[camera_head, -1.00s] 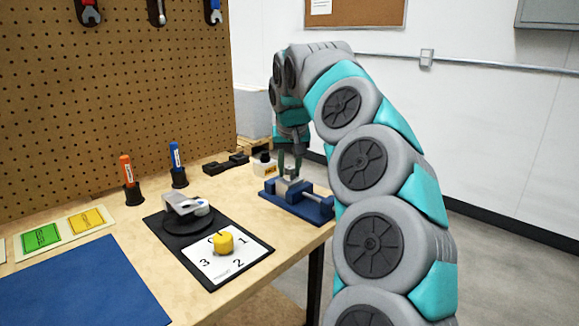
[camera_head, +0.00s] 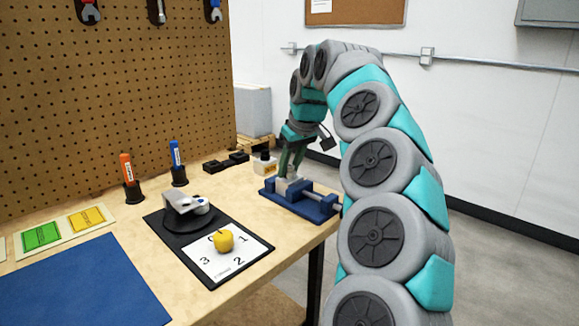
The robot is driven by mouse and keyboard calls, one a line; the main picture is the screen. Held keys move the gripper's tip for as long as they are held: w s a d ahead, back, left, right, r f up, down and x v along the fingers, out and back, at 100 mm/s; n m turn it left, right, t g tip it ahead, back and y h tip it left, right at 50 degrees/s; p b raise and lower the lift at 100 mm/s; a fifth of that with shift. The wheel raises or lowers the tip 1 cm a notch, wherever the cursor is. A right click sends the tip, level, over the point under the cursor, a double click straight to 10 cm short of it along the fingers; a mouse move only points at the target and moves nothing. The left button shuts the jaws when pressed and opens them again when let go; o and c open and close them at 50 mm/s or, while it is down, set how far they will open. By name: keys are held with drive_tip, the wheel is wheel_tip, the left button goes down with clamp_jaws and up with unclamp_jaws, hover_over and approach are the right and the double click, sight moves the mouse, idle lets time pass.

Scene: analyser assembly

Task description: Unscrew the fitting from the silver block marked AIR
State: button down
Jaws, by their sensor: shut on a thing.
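A silver block (camera_head: 290,187) is held in the blue vise (camera_head: 298,207) near the right end of the bench. My gripper (camera_head: 289,171) points down at the top of the block, with its fingers close together. It is shut on the fitting, which is mostly hidden between the fingers at this distance. I cannot read any AIR marking on the block, and I cannot tell whether the fitting is still seated in it.
A small labelled bottle (camera_head: 264,164) stands just behind the vise, near my gripper. A dark mat (camera_head: 165,228) bears a silver device and a dial card with a yellow knob (camera_head: 223,240). Orange (camera_head: 127,168) and blue (camera_head: 176,160) markers stand upright at the back.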

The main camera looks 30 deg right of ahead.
drive_tip(key=shift+n, duration=0.3)
drive_tip(key=n+y, duration=0.1)
drive_tip(key=n, duration=0.2)
drive_tip(key=shift+n+y, duration=0.3)
drive_tip(key=shift+n, duration=0.1)
drive_tip(key=shift+d+n+g+y, duration=0.1)
drive_tip(key=shift+n+g+y, duration=0.2)
drive_tip(key=shift+n+g, duration=0.35)
drive_tip(key=shift+r+n, duration=0.1)
drive_tip(key=shift+n, duration=0.85)
drive_tip(key=shift+n+y, duration=0.4)
